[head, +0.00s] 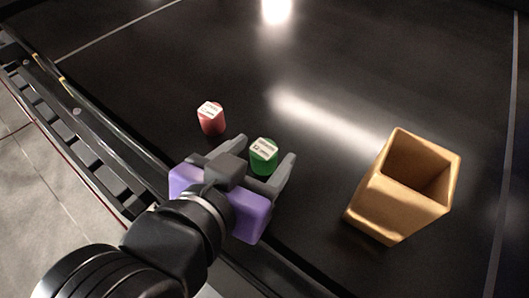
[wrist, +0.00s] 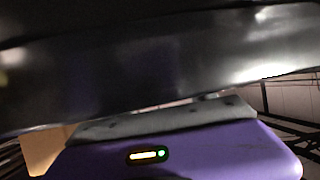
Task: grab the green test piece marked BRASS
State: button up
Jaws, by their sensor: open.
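The green test piece (head: 263,160) stands upright on the dark belt in the head view, with a white label on top whose print is too small to read. My gripper (head: 250,162) is open around it, one grey finger on its left and one on its right. I cannot tell whether the fingers touch it. The lower part of the piece is partly hidden by my gripper. The wrist view shows my purple gripper body (wrist: 200,155) and the dark belt, but no green piece.
A red piece (head: 212,124) with a white label stands on the belt just beyond the left finger. A tan open box (head: 385,212) stands to the right; part of it shows in the wrist view (wrist: 45,150). The belt (head: 330,60) beyond is clear. A rail (head: 75,120) runs along the left edge.

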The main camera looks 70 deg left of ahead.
aim_at(271, 142)
jog(key=x, duration=0.4)
jog(key=shift+w+a+r+b, duration=0.15)
jog(key=shift+r+b, duration=0.05)
jog(key=shift+b, duration=0.15)
jog(key=shift+c, duration=0.2)
grip_shut()
